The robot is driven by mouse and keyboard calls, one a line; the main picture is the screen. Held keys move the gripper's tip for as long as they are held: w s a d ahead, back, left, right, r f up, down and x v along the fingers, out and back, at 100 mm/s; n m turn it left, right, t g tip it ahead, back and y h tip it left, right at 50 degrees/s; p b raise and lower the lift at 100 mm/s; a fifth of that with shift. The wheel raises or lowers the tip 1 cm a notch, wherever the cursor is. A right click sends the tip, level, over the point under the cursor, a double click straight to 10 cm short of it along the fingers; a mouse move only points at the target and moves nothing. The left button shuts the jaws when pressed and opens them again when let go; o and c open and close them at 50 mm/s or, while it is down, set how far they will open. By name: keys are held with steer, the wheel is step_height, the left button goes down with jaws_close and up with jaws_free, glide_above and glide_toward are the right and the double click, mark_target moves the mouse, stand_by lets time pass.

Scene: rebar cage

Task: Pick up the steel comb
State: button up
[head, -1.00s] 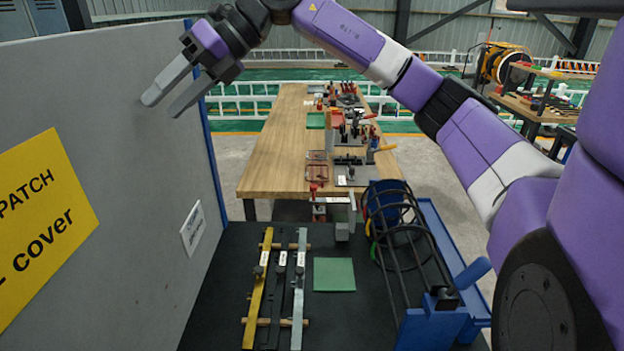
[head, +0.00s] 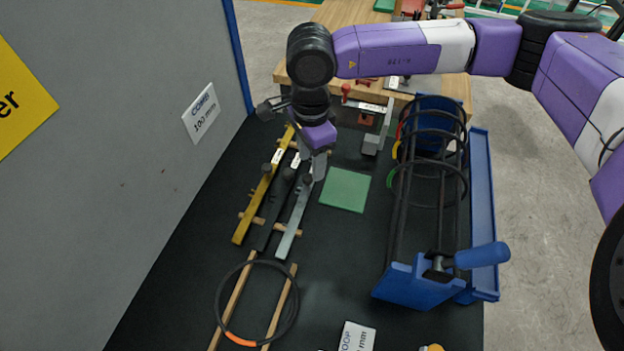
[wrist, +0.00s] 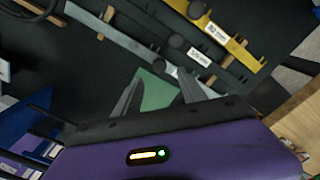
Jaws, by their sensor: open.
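The steel comb (head: 293,220) is a silver-grey bar with a dark knob, the rightmost of three combs lying across two wooden rails on the black table. It also shows as a pale strip in the wrist view (wrist: 112,38). My gripper (head: 318,172) is above the comb's far part, pointing down, and its body hides some of that end. In the wrist view my gripper (wrist: 158,78) has its two fingers apart with nothing held between them, near the comb; I cannot tell the exact height gap.
A black comb (head: 272,212) and a yellow comb (head: 258,200) lie close on the left. A green pad (head: 346,190) lies right of the steel comb. The rebar cage (head: 398,205) stands farther right. A black hoop (head: 218,305) lies in front. A grey panel (head: 120,150) walls the left.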

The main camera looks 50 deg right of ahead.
mark_target(308, 177)
steer(key=shift+w+a+f+p, duration=0.15)
steer(key=shift+f+p, duration=0.25)
steer(key=shift+f, duration=0.8)
steer(key=shift+w+a+f+p, duration=0.15)
steer(key=shift+f+p, duration=0.25)
steer(key=shift+f, duration=0.8)
steer(key=shift+s, duration=0.1)
jaws_close()
